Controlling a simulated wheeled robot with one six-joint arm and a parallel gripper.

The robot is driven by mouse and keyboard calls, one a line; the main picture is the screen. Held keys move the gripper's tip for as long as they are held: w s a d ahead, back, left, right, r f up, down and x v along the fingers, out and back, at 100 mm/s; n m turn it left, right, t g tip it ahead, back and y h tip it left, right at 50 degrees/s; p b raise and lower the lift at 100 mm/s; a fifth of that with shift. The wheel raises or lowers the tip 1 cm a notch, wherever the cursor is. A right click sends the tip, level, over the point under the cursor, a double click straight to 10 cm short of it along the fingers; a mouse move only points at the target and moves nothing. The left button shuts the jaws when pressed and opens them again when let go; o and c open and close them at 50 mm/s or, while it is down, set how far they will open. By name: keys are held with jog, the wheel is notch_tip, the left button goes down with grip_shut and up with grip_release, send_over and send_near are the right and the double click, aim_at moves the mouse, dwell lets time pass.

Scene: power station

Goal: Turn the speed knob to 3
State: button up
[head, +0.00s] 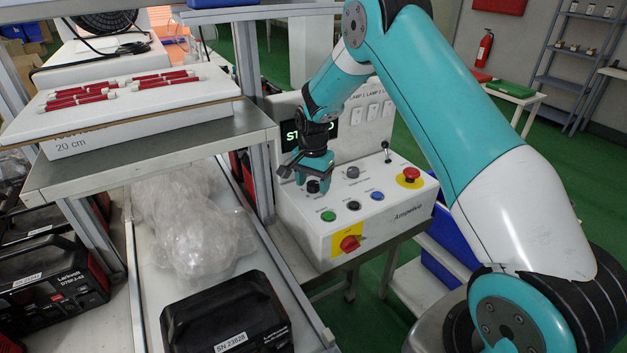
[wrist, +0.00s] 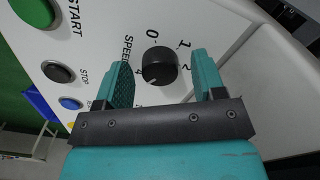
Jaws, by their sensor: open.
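The speed knob (wrist: 160,65) is a round black dial on the white control panel (head: 375,205). In the wrist view it sits between the two fingers of my gripper (wrist: 164,70), which is open, with a gap to each finger. The printed 0, 1, 2 and 4 show around the knob; the 3 is not clearly visible. A faint light mark shows on the knob's lower left side. In the head view my gripper (head: 314,178) points down over the panel's left part, and the knob's dark top (head: 313,186) shows partly between the fingers.
Close to my gripper are a green start button (head: 328,216), a black stop button (head: 353,206) and a blue button (head: 377,196). The display is partly hidden by my arm.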

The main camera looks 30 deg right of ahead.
jog(key=c, duration=0.9)
jog(key=shift+n, duration=0.3)
jog(key=n, duration=0.5)
jog(key=shift+n+b, duration=0.3)
jog(key=n, duration=0.5)
jog(key=shift+n, duration=0.4)
jog(key=o, duration=0.9)
